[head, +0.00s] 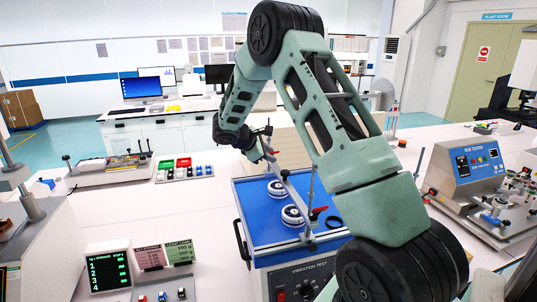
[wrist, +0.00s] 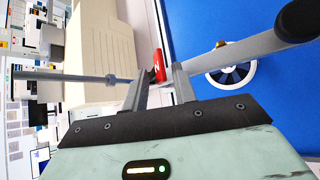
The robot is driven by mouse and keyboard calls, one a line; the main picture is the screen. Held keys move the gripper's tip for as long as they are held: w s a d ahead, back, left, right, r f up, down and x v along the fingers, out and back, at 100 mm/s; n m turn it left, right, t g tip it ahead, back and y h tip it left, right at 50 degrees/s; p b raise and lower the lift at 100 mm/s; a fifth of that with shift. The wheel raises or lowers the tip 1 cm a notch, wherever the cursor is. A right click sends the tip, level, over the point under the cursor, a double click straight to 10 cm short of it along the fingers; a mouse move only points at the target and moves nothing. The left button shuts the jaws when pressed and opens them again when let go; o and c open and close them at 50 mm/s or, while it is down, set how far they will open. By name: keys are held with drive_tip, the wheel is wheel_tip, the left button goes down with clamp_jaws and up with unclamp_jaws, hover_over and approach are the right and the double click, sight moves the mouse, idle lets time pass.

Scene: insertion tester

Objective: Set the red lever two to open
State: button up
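A red lever (wrist: 158,66) with a white mark like a turned 2 shows in the wrist view, by a metal bar (wrist: 250,55) over the blue plate. In the head view this red lever (head: 271,153) sits at the far end of the bar. My gripper (wrist: 160,82) is open, its two fingers apart with the red lever between or just beyond their tips. I cannot tell whether they touch it. In the head view my gripper (head: 259,150) is small and partly hidden by my arm. A second red lever (head: 319,210) is at the bar's near end.
The vibration tester's blue plate (head: 252,222) carries two round white-and-dark pieces (head: 292,215). A thin upright rod (head: 311,185) stands near the near lever. A rub tester (head: 478,162) is at the right. Small displays (head: 108,271) stand at the front left. The white bench left of the plate is mostly clear.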

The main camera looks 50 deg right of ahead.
drive_tip(key=b+v, duration=0.6)
drive_tip(key=v, duration=1.1)
drive_tip(key=shift+a+r, duration=0.1)
drive_tip(key=shift+r, duration=0.05)
